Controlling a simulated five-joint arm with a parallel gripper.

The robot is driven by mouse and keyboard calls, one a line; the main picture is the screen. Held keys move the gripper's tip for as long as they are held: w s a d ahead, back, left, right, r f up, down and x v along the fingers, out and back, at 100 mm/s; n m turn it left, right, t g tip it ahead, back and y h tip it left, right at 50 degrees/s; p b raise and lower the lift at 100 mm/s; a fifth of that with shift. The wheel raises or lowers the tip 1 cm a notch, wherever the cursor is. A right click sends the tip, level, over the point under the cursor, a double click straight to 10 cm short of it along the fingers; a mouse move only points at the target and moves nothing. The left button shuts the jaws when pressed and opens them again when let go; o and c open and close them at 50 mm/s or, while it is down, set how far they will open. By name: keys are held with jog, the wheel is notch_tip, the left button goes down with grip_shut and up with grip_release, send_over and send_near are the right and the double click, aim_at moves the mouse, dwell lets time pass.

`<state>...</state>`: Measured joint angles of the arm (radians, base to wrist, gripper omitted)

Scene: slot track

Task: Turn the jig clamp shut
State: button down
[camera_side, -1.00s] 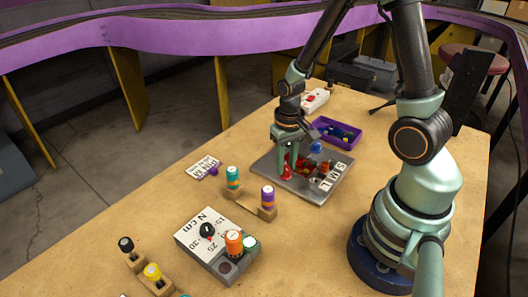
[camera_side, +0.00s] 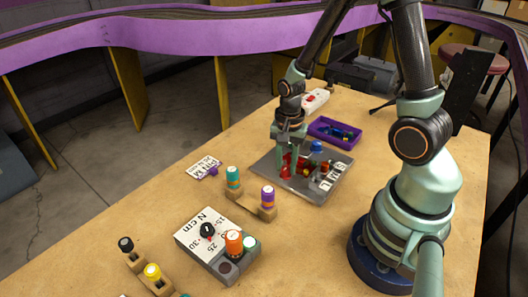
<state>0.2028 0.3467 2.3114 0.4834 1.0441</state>
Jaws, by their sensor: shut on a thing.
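The jig is a grey metal plate (camera_side: 317,187) on the wooden table, with red, blue and yellow parts and white lettering on it. My gripper (camera_side: 289,166) points down over the plate's left part, with its fingers around a red clamp part (camera_side: 285,172). It appears shut on this red part. The fingers hide much of the clamp, so I cannot tell how far it is turned. A blue knob (camera_side: 316,146) stands at the plate's back edge.
A purple tray (camera_side: 318,138) with small parts lies behind the plate. A wooden rack (camera_side: 248,204) with teal and purple-orange drivers stands in front left. A torque tester box (camera_side: 207,243) is nearer.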

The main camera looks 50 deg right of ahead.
jog(key=shift+m, duration=0.5)
jog(key=c, duration=0.6)
grip_release()
jog(key=shift+r, duration=0.1)
notch_tip(320, 180, up, 12)
notch_tip(320, 180, up, 5)
jog(key=n+t, duration=0.2)
jog(key=n, duration=0.4)
send_over(286, 168)
jog(key=a, duration=0.2)
jog(key=a+r+n+t, duration=0.1)
jog(key=n, duration=0.2)
jog(key=s+a+r+n+t, duration=0.1)
jog(key=r+n, duration=0.1)
jog(key=n, duration=0.1)
jog(key=s+a+r+n+t, duration=0.1)
jog(key=a+r+n, duration=0.1)
jog(key=n, duration=0.1)
jog(key=shift+t, duration=0.3)
